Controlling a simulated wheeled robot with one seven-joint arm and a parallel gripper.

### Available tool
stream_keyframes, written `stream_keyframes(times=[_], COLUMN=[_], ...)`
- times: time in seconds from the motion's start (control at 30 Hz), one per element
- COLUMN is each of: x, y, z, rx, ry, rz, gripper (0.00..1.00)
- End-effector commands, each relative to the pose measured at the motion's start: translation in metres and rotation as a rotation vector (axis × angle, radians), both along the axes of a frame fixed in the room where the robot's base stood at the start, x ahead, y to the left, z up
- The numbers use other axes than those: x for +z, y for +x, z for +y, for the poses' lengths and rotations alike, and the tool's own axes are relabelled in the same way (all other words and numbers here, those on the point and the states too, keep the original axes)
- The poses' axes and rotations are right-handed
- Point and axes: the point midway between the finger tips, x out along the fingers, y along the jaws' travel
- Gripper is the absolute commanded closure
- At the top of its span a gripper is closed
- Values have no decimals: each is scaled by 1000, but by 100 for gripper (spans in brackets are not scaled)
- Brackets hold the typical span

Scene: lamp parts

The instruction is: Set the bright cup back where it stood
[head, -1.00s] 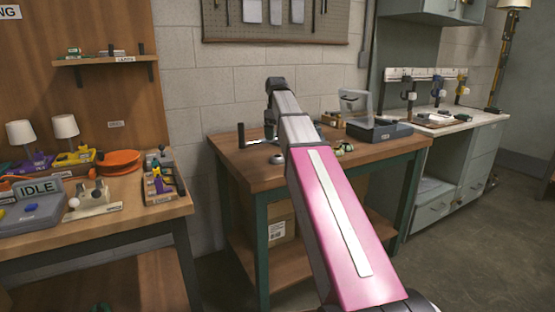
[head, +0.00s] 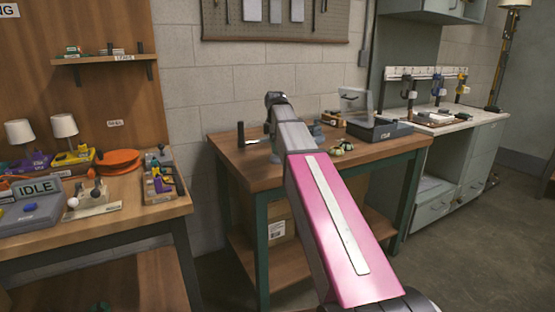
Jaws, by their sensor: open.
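My pink and grey arm reaches over the green-legged workbench (head: 240,170) in the head view. Its raised far joint is above the bench, and my gripper is hidden behind my arm. I cannot make out a bright cup with certainty. A small grey rounded thing (head: 275,158) shows at the left edge of my arm, low on the bench top. Blue-grey shapes (head: 316,131) stand just right of my arm, partly covered by it. Both are too small to name.
On the workbench, a black upright post (head: 240,134) stands at left, small pale-green items (head: 342,147) lie right of my arm, and an open clear-lidded case (head: 378,130) sits at right. A side table at left holds two small lamps and an IDLE display (head: 32,196).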

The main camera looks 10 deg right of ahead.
Motion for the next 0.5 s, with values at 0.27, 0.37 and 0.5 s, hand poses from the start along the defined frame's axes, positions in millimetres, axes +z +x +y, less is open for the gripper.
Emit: stream_keyframes(times=[0.27, 0.37, 0.5], x=[-21, -35, -50], y=[2, 4, 4], z=[-3, -5, -4], rx=[-1, -1, -1], ry=[0, 0, 0], rz=[2, 2, 1], gripper=[0, 0, 0])
